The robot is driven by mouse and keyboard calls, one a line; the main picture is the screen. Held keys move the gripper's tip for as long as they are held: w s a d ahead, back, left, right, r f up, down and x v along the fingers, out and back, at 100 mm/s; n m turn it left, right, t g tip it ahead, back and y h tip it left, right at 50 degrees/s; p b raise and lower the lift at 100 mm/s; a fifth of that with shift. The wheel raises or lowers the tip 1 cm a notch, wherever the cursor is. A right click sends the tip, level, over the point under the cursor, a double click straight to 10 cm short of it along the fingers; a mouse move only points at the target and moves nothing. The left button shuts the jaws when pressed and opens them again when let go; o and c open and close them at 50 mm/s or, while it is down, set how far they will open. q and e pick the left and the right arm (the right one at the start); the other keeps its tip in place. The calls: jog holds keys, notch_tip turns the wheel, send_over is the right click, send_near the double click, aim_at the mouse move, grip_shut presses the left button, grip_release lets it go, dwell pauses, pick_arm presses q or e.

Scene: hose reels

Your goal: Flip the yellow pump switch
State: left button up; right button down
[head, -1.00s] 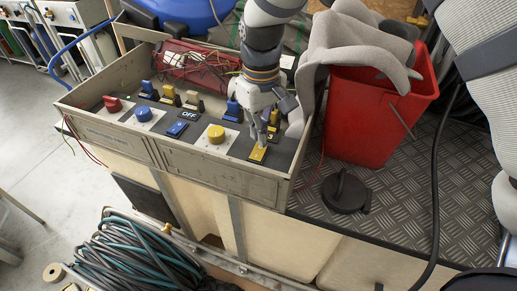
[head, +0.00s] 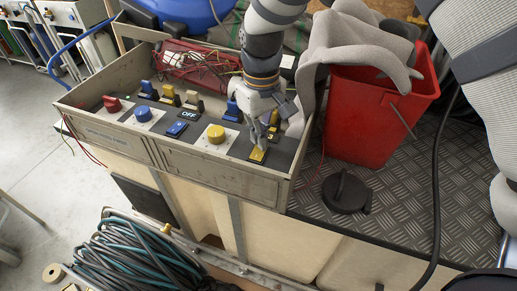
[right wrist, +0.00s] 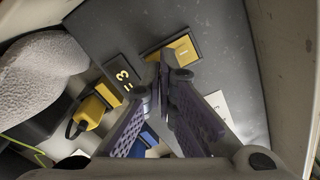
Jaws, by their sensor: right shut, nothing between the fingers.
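The yellow rocker switch (head: 257,155) sits in a black frame at the right front of the control panel. It also shows in the right wrist view (right wrist: 183,52), with a mark on its face. My right gripper (head: 264,142) points down at it from behind. Its fingers are shut and empty, with the tips (right wrist: 170,72) at the switch's near edge in the right wrist view. I cannot tell for sure whether they touch it. The fingers hide part of the switch in the head view. My left gripper is not in view.
The panel (head: 185,145) also carries a yellow knob (head: 216,134), a blue rocker (head: 177,129), a blue knob (head: 143,114), a red knob (head: 111,104) and several toggles. A red bucket (head: 365,120) with a grey cloth (head: 350,55) stands close right of my gripper.

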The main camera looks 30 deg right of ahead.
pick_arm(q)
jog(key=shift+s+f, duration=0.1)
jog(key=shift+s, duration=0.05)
pick_arm(e)
jog(key=shift+f, duration=0.6)
jog(key=shift+r, duration=0.1)
jog(key=shift+r+p, duration=1.1)
jog(key=shift+r, duration=2.4)
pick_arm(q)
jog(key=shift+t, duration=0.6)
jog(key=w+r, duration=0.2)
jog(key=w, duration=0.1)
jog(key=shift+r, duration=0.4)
pick_arm(e)
jog(key=shift+a, duration=0.1)
